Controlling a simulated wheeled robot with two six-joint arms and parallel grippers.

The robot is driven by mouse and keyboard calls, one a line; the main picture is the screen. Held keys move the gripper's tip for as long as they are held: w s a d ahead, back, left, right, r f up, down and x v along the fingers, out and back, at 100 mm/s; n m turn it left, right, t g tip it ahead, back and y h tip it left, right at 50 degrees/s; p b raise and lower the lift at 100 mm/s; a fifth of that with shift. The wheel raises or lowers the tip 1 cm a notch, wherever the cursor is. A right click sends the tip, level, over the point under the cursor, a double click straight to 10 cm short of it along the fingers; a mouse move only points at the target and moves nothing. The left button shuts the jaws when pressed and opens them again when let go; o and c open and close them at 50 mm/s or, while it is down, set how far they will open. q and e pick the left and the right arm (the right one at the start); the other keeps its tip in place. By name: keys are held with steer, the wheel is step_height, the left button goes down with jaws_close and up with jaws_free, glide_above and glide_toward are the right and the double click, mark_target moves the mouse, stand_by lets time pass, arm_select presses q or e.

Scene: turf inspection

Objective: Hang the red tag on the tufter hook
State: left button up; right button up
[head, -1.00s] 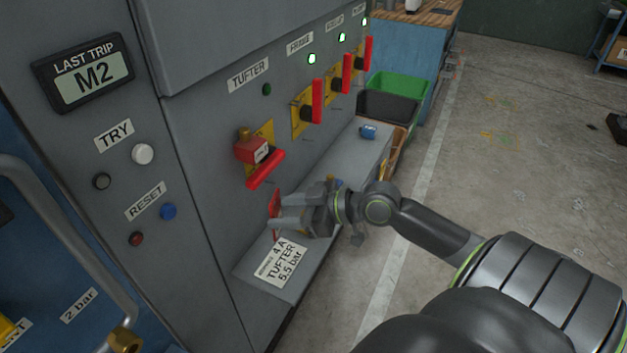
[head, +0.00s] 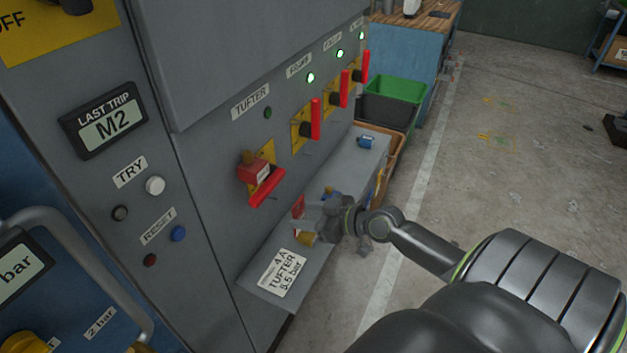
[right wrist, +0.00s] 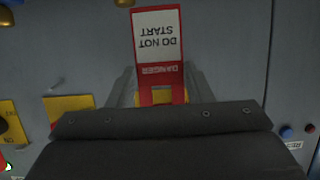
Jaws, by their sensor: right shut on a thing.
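My right gripper (head: 308,222) is shut on the red tag (head: 298,207), which shows edge-on in the head view. In the right wrist view the tag (right wrist: 158,42) is upside down and reads DANGER DO NOT START, with its red end between the fingers (right wrist: 160,90). The gripper holds it above the shelf, to the lower right of the tufter switch. That switch has a red handle (head: 267,187) and a red block (head: 254,170) fitted over its yellow plate. I cannot make out the tufter hook. My left gripper is out of view.
Black and green bins (head: 395,95) stand beyond. Open floor lies to the right.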

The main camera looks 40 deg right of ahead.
steer(key=shift+w+a+f+p, duration=0.1)
steer(key=shift+w+a, duration=0.35)
steer(key=shift+w, duration=0.6)
steer(key=shift+w+a+f+p, duration=0.1)
steer(key=shift+w+a, duration=0.3)
steer(key=shift+w, duration=0.6)
steer(key=shift+w+a+f+p, duration=0.1)
steer(key=shift+w+a, duration=0.35)
steer(key=shift+w, duration=0.6)
steer(key=shift+w+a+f+b, duration=0.2)
steer(key=shift+w+f+b, duration=0.1)
steer(key=shift+w+b, duration=0.3)
steer(key=shift+s, duration=0.1)
steer(key=o, duration=1.1)
steer(key=v, duration=1.7)
steer(key=shift+s+d+r, duration=0.1)
steer(key=shift+s+d, duration=0.05)
steer(key=shift+d, duration=0.05)
